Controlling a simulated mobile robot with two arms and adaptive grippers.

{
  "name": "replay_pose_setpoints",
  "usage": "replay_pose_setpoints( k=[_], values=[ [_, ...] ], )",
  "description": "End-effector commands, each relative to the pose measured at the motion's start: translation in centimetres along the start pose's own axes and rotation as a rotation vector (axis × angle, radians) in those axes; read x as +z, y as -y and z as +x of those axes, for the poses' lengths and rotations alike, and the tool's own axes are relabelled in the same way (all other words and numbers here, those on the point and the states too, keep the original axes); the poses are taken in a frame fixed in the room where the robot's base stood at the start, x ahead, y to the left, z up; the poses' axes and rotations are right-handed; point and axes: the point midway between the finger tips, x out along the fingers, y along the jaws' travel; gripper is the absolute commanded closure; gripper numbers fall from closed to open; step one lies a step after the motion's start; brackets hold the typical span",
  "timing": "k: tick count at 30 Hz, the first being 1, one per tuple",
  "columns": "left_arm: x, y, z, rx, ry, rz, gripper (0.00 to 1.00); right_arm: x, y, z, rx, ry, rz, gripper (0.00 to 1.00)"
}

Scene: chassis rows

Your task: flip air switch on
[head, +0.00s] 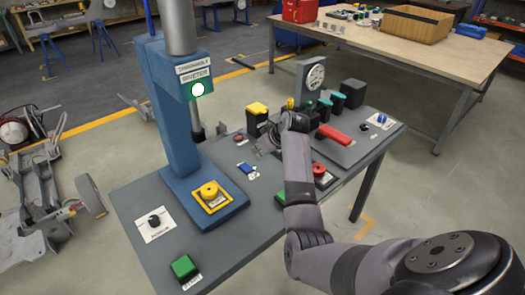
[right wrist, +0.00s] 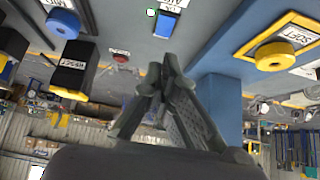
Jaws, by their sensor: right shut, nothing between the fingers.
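The small blue air switch (head: 243,168) sits on the grey bench panel beside a white label, right of the riveter's blue column. My right gripper (head: 266,143) is over the panel, behind and a little right of the switch in the head view. In the right wrist view, the right gripper (right wrist: 167,75) has its fingers together with nothing between them. I cannot tell whether it touches the switch. My left gripper is not in view.
The blue riveter (head: 168,110) rises left of the switch, with a yellow button (head: 210,191) on its base. A black box with a yellow top (head: 257,117) and a red button (head: 238,137) stand close behind. A red lever (head: 335,135) lies to the right.

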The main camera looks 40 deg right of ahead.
Motion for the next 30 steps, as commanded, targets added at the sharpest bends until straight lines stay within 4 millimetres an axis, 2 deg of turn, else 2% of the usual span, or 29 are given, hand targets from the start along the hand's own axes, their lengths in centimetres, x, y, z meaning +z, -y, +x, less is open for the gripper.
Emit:
replay_pose_setpoints(
  k=[3,7,24,26,28,30],
  values=[
    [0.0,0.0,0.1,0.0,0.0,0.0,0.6,0.3,-0.1,-1.1,0.003,0.0,-0.001,1.0],
    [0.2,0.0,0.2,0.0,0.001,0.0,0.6,0.4,0.0,-1.7,0.001,0.0,-0.001,1.0],
    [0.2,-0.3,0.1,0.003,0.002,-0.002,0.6,0.5,0.0,-1.7,0.001,0.001,-0.001,1.0],
    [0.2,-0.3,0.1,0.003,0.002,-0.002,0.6,1.0,0.1,-1.6,0.007,0.009,-0.003,1.0],
    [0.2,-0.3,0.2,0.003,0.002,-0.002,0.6,2.4,0.5,-1.5,0.023,0.033,-0.012,1.0],
    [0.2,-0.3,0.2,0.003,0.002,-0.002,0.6,4.9,1.4,-1.4,0.049,0.07,-0.027,1.0]
  ],
)
